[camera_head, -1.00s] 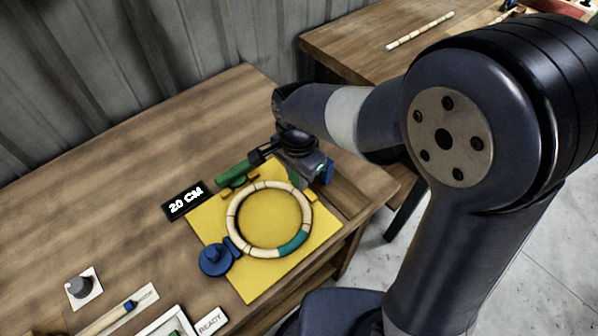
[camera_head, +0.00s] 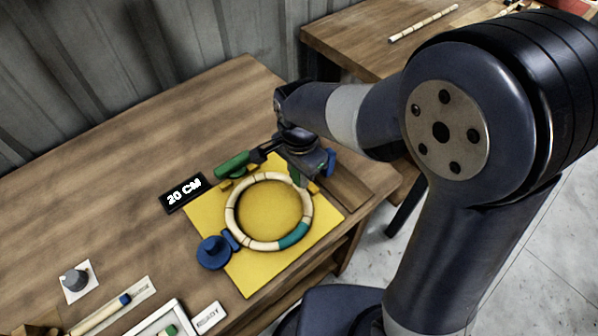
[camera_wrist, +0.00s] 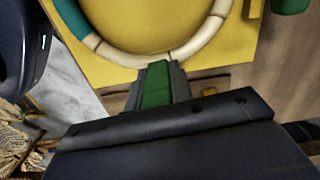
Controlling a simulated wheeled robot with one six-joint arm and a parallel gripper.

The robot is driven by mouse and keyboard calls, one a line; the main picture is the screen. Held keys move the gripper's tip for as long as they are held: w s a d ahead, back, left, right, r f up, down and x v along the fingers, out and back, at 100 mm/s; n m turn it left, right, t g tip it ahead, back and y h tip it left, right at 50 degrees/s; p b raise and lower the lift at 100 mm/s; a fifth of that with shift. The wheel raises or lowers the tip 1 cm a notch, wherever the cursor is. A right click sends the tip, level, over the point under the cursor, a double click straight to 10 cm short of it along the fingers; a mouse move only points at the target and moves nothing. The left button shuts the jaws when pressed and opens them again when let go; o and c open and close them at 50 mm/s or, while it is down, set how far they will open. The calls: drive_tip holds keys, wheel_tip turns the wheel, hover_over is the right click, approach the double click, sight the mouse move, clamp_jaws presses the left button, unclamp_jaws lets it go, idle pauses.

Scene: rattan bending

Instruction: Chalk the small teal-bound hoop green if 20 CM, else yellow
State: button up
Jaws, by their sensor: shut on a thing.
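The pale segmented hoop (camera_head: 232,228) with a teal-bound section (camera_head: 293,236) lies flat on a yellow mat (camera_head: 252,285). A black sign (camera_head: 184,192) beside the mat reads 20 CM. My gripper (camera_head: 296,180) is at the hoop's upper right rim and is shut on a green chalk (camera_wrist: 155,86). In the wrist view the chalk tip is right at the edge of the hoop (camera_wrist: 190,50); I cannot tell whether it touches. No green mark on the hoop is clearly visible.
A green cylinder (camera_head: 232,164) and a blue knobbed piece (camera_head: 214,252) stand by the hoop. A tray (camera_head: 160,322), a READY card (camera_head: 208,317), a rod (camera_head: 105,314) and a grey knob (camera_head: 74,279) lie at lower left. The upper left tabletop is clear.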

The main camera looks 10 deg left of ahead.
drive_tip(key=shift+f+b, duration=0.35)
drive_tip(key=shift+f, duration=0.2)
idle(1.2)
drive_tip(key=shift+r+p, duration=2.9)
drive_tip(key=shift+r, duration=0.7)
drive_tip(key=shift+f, duration=0.15)
